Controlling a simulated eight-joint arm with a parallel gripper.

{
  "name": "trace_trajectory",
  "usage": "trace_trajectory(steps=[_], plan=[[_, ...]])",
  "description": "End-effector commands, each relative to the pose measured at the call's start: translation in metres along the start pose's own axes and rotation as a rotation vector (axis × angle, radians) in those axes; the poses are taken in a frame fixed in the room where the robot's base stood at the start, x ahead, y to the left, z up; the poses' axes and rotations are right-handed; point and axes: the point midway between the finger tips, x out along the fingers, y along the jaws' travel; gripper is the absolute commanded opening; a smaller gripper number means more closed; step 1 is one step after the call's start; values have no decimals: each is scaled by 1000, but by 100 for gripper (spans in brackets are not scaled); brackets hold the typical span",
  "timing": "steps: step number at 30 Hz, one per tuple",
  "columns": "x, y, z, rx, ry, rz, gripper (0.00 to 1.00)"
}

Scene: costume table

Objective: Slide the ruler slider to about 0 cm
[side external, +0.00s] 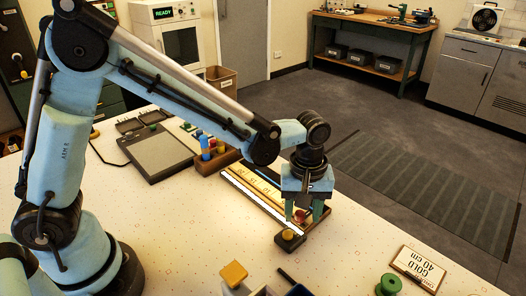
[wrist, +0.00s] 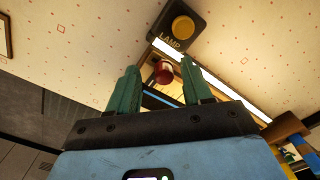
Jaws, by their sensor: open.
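The ruler (side external: 262,188) is a long pale scale in a wooden frame, running diagonally across the table; 20, 15 and 10 can be read on it, falling toward the near end. The slider's red knob (side external: 300,215) is near that end, partly hidden by my gripper (side external: 303,217). In the wrist view the red knob (wrist: 163,72) shows between the two green fingers of my gripper (wrist: 160,75), slightly beyond their tips. The fingers are open, with gaps visible beside the knob. The slider's exact reading is hidden.
A dark block with a yellow lamp button (wrist: 183,27), also in the side view (side external: 289,240), stands at the ruler's near end. A wooden holder (side external: 215,160) with coloured items adjoins the far end.

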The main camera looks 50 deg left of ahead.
Motion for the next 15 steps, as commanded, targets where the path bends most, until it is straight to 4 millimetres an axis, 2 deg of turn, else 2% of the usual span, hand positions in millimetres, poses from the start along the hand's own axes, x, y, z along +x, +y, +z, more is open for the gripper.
trace_trajectory(steps=[5, 8, 15], plan=[[-3, -1, -1, -1, 1, -1, 50], [-11, -1, -1, -1, 1, -2, 50], [-52, -1, 0, -1, 1, -1, 50]])
